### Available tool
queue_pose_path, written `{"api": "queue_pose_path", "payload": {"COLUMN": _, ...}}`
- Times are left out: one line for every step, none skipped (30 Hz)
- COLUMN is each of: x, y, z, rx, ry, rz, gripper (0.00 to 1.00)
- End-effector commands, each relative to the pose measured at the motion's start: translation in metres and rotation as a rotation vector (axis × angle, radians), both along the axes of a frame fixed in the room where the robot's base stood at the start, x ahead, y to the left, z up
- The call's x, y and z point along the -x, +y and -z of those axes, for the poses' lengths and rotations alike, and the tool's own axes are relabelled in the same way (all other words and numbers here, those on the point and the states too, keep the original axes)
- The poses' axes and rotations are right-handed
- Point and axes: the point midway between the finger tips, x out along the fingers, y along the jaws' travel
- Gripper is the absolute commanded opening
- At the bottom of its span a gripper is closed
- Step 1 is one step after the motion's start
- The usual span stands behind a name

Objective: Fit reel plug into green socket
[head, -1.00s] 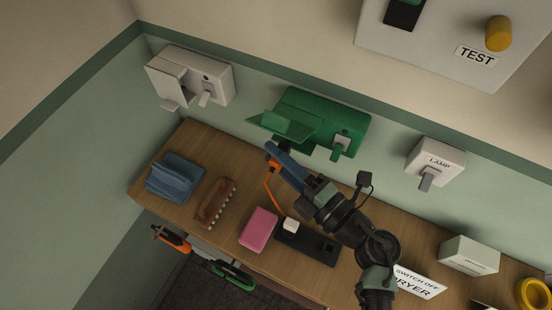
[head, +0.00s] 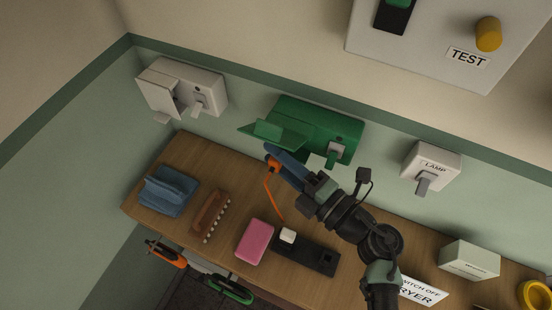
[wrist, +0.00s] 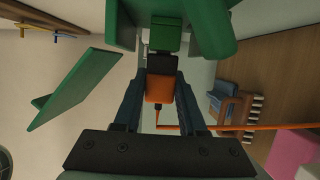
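An orange cable (head: 269,192) hangs from the plug.
A white socket (head: 205,85) is at left and a lamp switch box (head: 433,163) at right. The wooden shelf (head: 160,208) holds a blue cloth (head: 168,190), brown brush (head: 209,215), pink sponge (head: 255,241), black strip (head: 310,257) and white box (head: 470,258).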

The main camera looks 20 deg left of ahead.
Motion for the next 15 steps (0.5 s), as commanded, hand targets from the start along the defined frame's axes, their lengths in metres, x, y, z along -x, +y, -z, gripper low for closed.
{"api": "queue_pose_path", "payload": {"x": -0.0004, "y": -0.0006, "z": -0.0007, "rx": -0.001, "ry": -0.001, "rz": 0.002, "gripper": 0.50}}
{"api": "queue_pose_path", "payload": {"x": -0.0003, "y": -0.0006, "z": -0.0007, "rx": -0.001, "ry": -0.001, "rz": 0.002, "gripper": 0.55}}
{"api": "queue_pose_path", "payload": {"x": -0.0002, "y": -0.0005, "z": -0.0007, "rx": -0.001, "ry": -0.001, "rz": 0.002, "gripper": 0.62}}
{"api": "queue_pose_path", "payload": {"x": -0.0002, "y": -0.0005, "z": -0.0006, "rx": -0.001, "ry": -0.001, "rz": 0.002, "gripper": 0.68}}
{"api": "queue_pose_path", "payload": {"x": -0.0001, "y": -0.0005, "z": -0.0006, "rx": -0.001, "ry": -0.001, "rz": 0.001, "gripper": 0.73}}
{"api": "queue_pose_path", "payload": {"x": -0.0002, "y": -0.0004, "z": -0.0005, "rx": -0.001, "ry": -0.001, "rz": 0.001, "gripper": 0.74}}
{"api": "queue_pose_path", "payload": {"x": -0.0001, "y": -0.0004, "z": -0.0005, "rx": -0.001, "ry": -0.001, "rz": 0.001, "gripper": 0.74}}
{"api": "queue_pose_path", "payload": {"x": -0.0001, "y": -0.0004, "z": -0.0005, "rx": -0.001, "ry": -0.001, "rz": 0.001, "gripper": 0.74}}
{"api": "queue_pose_path", "payload": {"x": 0.0000, "y": -0.0003, "z": -0.0004, "rx": -0.001, "ry": -0.001, "rz": 0.001, "gripper": 0.74}}
{"api": "queue_pose_path", "payload": {"x": 0.0000, "y": -0.0003, "z": -0.0004, "rx": -0.001, "ry": -0.001, "rz": 0.001, "gripper": 0.74}}
{"api": "queue_pose_path", "payload": {"x": 0.0000, "y": -0.0003, "z": -0.0004, "rx": -0.001, "ry": -0.001, "rz": 0.001, "gripper": 0.74}}
{"api": "queue_pose_path", "payload": {"x": 0.0001, "y": -0.0003, "z": -0.0002, "rx": 0.000, "ry": 0.000, "rz": 0.001, "gripper": 0.74}}
{"api": "queue_pose_path", "payload": {"x": 0.0001, "y": -0.0005, "z": -0.0002, "rx": 0.000, "ry": -0.001, "rz": 0.001, "gripper": 0.74}}
{"api": "queue_pose_path", "payload": {"x": 0.0002, "y": -0.0011, "z": 0.0000, "rx": 0.000, "ry": -0.001, "rz": 0.001, "gripper": 0.74}}
{"api": "queue_pose_path", "payload": {"x": 0.0007, "y": -0.0026, "z": 0.0003, "rx": 0.000, "ry": -0.001, "rz": 0.001, "gripper": 0.74}}
